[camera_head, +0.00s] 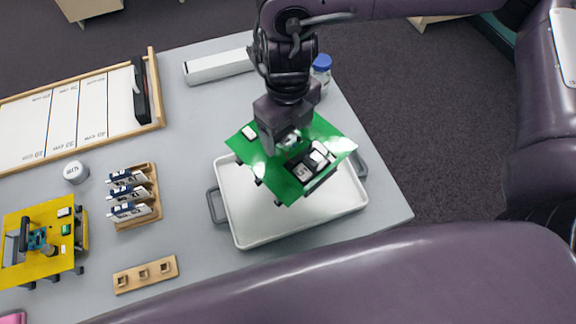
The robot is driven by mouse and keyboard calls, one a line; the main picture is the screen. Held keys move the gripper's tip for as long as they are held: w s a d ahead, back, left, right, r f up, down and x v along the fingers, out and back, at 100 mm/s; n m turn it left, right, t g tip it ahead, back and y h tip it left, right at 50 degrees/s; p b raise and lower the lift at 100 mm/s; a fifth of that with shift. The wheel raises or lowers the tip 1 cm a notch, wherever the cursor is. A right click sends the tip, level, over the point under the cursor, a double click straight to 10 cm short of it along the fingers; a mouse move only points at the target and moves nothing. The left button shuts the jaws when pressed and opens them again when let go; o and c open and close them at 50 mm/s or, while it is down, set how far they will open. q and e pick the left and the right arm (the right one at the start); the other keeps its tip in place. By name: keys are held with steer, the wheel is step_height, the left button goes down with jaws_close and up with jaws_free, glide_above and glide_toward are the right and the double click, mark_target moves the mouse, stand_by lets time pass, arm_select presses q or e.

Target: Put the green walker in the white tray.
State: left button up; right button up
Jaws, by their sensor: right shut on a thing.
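The green walker (325,134), a flat green board with dark parts and a white label on it, is held over the white tray (262,235). My right gripper (283,146) comes down from above and is shut on the walker near its middle; the fingertips are partly hidden by the gripper body. The tray has grey handles and stands on the grey table; the walker covers much of its far half. I cannot tell whether the walker touches the tray. My left gripper is not in view.
A yellow walker (22,254) stands at the left. A wooden rack (150,205), a wooden block with square holes (145,274) and a round white lid (75,172) are left of the tray. A blue-capped bottle (321,70) and a white box (218,67) stand behind it.

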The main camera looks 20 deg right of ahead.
mark_target(288, 163)
step_height(288, 163, down, 12)
steer(key=shift+f+b, duration=0.2)
steer(key=shift+b, duration=0.55)
steer(key=shift+f, duration=0.25)
steer(key=shift+f, duration=0.1)
steer(key=o, duration=1.1)
steer(key=shift+r, duration=0.3)
step_height(288, 163, up, 12)
steer(key=shift+f+p, duration=0.2)
steer(key=shift+p, duration=0.4)
